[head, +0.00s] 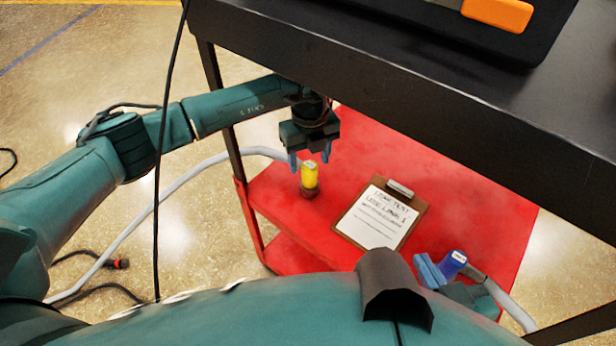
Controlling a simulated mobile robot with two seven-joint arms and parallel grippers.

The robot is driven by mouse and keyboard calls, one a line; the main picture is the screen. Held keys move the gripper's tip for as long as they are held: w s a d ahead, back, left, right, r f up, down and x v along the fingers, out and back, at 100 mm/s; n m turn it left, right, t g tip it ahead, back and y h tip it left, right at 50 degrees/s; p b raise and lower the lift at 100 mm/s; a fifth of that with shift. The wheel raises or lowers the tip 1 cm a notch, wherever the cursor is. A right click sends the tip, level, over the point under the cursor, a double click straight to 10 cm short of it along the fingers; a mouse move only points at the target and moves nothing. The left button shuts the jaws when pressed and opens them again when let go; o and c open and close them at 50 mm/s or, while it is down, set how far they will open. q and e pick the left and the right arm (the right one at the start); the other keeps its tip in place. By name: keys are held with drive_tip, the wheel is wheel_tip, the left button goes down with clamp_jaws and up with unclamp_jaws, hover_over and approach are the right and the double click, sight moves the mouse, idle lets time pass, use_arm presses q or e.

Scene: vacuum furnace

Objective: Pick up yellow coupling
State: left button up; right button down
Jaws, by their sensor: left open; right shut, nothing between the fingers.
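The yellow coupling (310,178) stands upright on the red cart shelf, with a dark base and a grey hose beside it. My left gripper (309,158) is open just above it, pointing down. Its blue fingertips are on either side of the coupling's top, and I cannot tell whether they touch it. My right gripper (428,271) is shut and empty at the lower right, beside a blue coupling (453,262) with a grey hose; whether they touch is unclear.
A clipboard with paper (378,220) lies on the red shelf (480,200) between the grippers. A black upper shelf (400,100) overhangs it at the back and right. A black cable (158,200) hangs at the left. Grey hose (190,176) runs to the floor.

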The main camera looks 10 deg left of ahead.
sight(310, 164)
use_arm(q)
wheel_tip(310, 164, down, 3)
drive_tip(key=shift+s+f, duration=0.1)
drive_tip(key=shift+s, duration=0.05)
clamp_jaws()
use_arm(e)
drive_tip(key=shift+a+f, duration=0.15)
drive_tip(key=shift+f, duration=0.25)
use_arm(q)
drive_tip(key=shift+r, duration=0.2)
